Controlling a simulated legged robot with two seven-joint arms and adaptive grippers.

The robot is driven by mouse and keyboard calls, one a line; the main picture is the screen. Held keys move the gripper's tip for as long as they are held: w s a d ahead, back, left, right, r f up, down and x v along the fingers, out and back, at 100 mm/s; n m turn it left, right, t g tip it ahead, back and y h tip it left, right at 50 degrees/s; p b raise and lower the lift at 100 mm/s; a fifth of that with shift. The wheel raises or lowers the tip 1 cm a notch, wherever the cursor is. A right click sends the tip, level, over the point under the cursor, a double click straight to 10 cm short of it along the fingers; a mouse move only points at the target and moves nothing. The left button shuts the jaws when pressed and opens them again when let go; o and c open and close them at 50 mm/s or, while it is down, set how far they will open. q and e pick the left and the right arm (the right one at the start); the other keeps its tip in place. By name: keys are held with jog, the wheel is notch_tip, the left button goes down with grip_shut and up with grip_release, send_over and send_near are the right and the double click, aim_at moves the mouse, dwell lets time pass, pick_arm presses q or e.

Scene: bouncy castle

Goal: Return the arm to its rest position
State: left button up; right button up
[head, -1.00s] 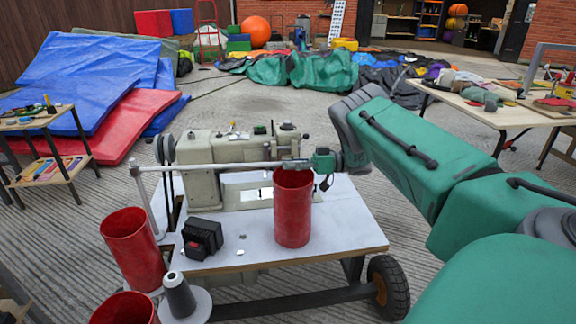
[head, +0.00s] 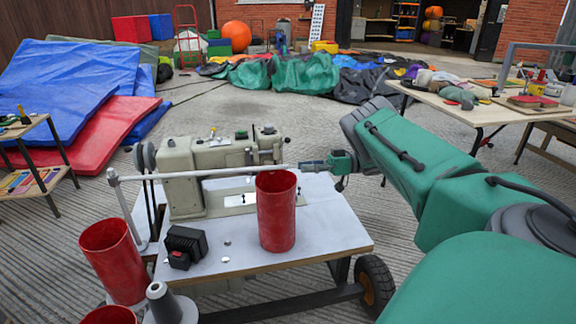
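My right arm (head: 420,160), green with dark grey joints, comes in from the right. Its small green and grey gripper (head: 305,165) points left, just right of the top of a red cylinder (head: 276,212). It appears apart from the cylinder in the picture. The gripper is small and seen from the side, so whether its fingers are open or shut cannot be told. No held thing is visible. The red cylinder stands upright on the grey worktable (head: 325,225). My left gripper is not in view.
A sewing machine (head: 215,165) and black box (head: 186,245) are on the wheeled worktable. A horizontal metal bar (head: 215,172) passes in front of the machine. More red cylinders (head: 113,262) stand at lower left. A cluttered table (head: 470,110) is at right. Open paving lies behind.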

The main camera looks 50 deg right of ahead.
jog(key=shift+v, duration=0.85)
jog(key=shift+s, duration=0.1)
jog(key=shift+r, duration=0.1)
